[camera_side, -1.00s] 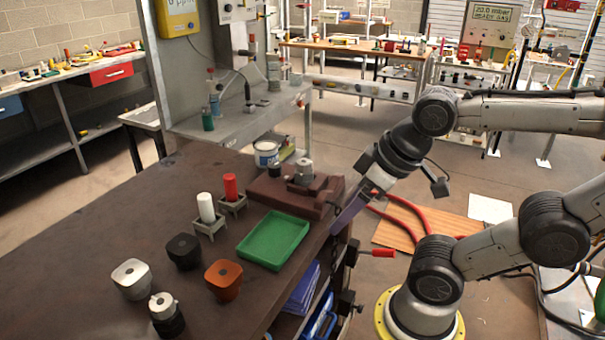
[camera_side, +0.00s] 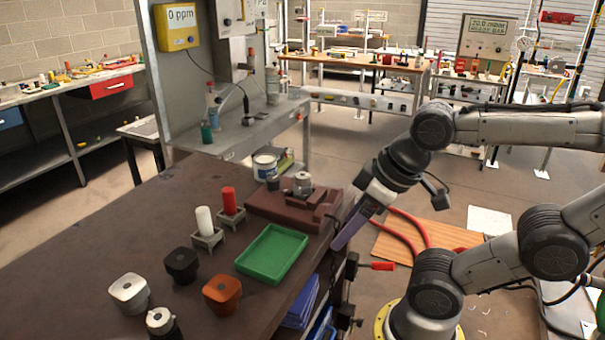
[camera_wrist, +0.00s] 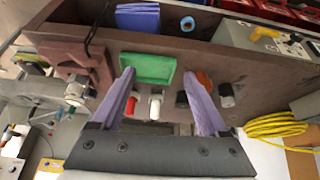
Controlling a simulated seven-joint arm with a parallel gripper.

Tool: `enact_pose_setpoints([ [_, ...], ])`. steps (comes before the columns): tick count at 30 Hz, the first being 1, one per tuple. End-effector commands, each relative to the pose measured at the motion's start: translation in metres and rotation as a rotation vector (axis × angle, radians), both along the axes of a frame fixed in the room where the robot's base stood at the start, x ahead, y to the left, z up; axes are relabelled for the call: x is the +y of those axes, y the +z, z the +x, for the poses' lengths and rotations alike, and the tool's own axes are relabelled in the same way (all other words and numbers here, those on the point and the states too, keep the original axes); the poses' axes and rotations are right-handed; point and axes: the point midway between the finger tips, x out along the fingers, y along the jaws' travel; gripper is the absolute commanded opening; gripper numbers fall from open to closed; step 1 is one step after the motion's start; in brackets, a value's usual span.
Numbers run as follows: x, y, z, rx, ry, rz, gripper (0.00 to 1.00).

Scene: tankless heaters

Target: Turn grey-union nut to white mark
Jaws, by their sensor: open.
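A grey metal union fitting (camera_side: 303,183) stands upright on a brown stepped block (camera_side: 268,206) at the bench's far right edge. It also shows in the wrist view (camera_wrist: 75,92) at the left. Its nut and any white mark on it are too small to make out. My gripper (camera_side: 343,238) hangs beyond the bench's right edge, to the right of the block and apart from the fitting. In the wrist view its two purple fingers (camera_wrist: 158,78) are wide apart, with nothing held between them.
A green tray (camera_side: 272,254) lies in front of the block. White (camera_side: 205,219) and red (camera_side: 230,200) cylinders stand in grey holders. Black (camera_side: 181,266), orange (camera_side: 222,294) and silver (camera_side: 129,292) knob-like pieces sit nearer. A paint can (camera_side: 264,165) stands behind the block.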

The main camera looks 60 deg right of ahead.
Motion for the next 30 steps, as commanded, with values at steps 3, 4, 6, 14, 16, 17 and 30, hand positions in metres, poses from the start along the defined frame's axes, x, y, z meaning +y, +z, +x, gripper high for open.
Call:
enact_pose_setpoints([
  [3,0.000,0.021,0.000,0.015,0.091,-0.046,0.77],
  [4,0.000,0.029,0.003,0.021,0.114,-0.057,0.77],
  [6,-0.003,0.048,0.012,0.044,0.155,-0.084,0.77],
  [14,-0.034,0.114,0.072,0.176,0.240,-0.144,0.77],
  [16,-0.049,0.126,0.092,0.217,0.247,-0.148,0.77],
  [17,-0.056,0.130,0.100,0.233,0.249,-0.148,0.77],
  [30,-0.187,0.112,0.196,0.425,0.126,-0.061,0.77],
])
